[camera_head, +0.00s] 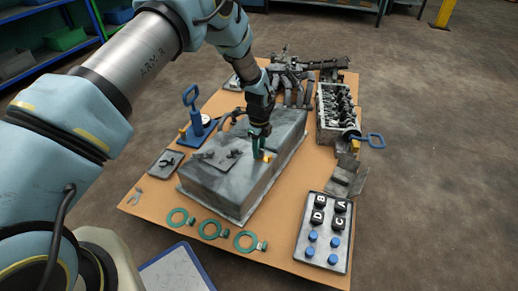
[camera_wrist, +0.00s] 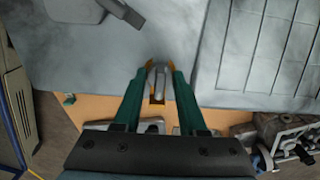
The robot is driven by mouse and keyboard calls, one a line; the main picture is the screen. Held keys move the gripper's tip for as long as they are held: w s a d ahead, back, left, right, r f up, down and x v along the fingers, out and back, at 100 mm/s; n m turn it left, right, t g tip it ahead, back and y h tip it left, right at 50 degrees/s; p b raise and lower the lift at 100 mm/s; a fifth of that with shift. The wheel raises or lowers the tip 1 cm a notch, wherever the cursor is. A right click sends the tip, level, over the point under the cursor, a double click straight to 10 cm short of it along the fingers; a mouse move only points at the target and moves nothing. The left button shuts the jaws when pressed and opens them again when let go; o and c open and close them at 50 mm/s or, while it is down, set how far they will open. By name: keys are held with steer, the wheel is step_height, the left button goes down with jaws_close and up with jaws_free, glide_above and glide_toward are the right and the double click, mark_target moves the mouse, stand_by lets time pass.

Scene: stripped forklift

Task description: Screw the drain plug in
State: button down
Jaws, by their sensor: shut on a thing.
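My gripper (camera_head: 262,157) is at the right-hand side of a large grey metal box (camera_head: 225,190), near its upper edge. In the wrist view, my gripper's green fingers with orange tips (camera_wrist: 158,75) are closed around a small grey metal piece, which looks like the drain plug (camera_wrist: 157,77). The grey box surface (camera_wrist: 190,30) fills the top of that view, just beyond the tips. The fingers hide part of the plug. I cannot tell whether it touches a hole or how far it sits in one.
Green rings (camera_head: 213,229) lie along the table's (camera_head: 150,200) front edge. A lettered tray (camera_head: 323,232) with black and blue pieces is at the front right. An engine block (camera_head: 337,112) stands at the back right, a blue-handled tool (camera_head: 194,112) at the left.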

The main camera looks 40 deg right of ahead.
steer(key=m, duration=0.5)
steer(key=shift+p, duration=0.4)
steer(key=shift+m, duration=0.8)
steer(key=m, duration=0.3)
steer(key=shift+d, duration=0.1)
steer(key=m, duration=0.3)
steer(key=shift+p, duration=0.3)
